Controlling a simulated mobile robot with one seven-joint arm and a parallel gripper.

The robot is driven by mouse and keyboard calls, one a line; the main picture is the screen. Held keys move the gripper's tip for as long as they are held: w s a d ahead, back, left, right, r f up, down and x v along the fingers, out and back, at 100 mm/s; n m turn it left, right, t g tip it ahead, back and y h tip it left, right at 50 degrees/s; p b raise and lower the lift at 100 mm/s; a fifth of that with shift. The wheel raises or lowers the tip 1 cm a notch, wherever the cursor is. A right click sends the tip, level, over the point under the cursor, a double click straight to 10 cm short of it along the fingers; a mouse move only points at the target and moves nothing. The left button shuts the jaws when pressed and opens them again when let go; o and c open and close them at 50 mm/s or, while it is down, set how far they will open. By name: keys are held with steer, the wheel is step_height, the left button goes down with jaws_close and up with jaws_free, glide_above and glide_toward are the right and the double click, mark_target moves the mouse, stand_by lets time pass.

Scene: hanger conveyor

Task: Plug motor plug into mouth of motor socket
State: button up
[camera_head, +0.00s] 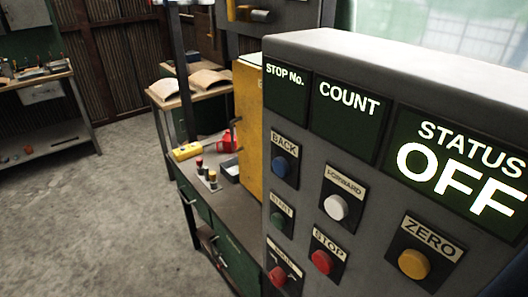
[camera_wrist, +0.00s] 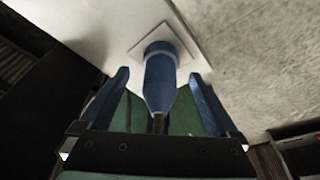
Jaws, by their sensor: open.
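In the wrist view, a blue plug-like body (camera_wrist: 160,82), most likely the motor plug, narrows towards a dark stem or cable at its lower end. Its wide upper end meets a pale square plate (camera_wrist: 185,42) on a white surface, which appears to be the motor socket. I cannot tell how deep it sits, and the mouth is hidden behind the blue body. My gripper (camera_wrist: 159,76) is open, with one blue finger on each side of the blue body and visible gaps between. The head view shows neither the plug, the socket nor my gripper.
In the head view, a grey control box (camera_head: 385,130) with several buttons reads STATUS OFF. Behind it are a yellow panel (camera_head: 248,125) and a bench (camera_head: 224,190) with a yellow handset (camera_head: 187,152) and red mug (camera_head: 228,142). The concrete floor (camera_head: 110,215) at left is clear.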

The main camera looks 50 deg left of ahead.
steer(key=shift+r, duration=0.1)
steer(key=p+v, duration=0.1)
steer(key=v, duration=1.1)
steer(key=shift+r, duration=0.35)
steer(key=shift+d, duration=0.1)
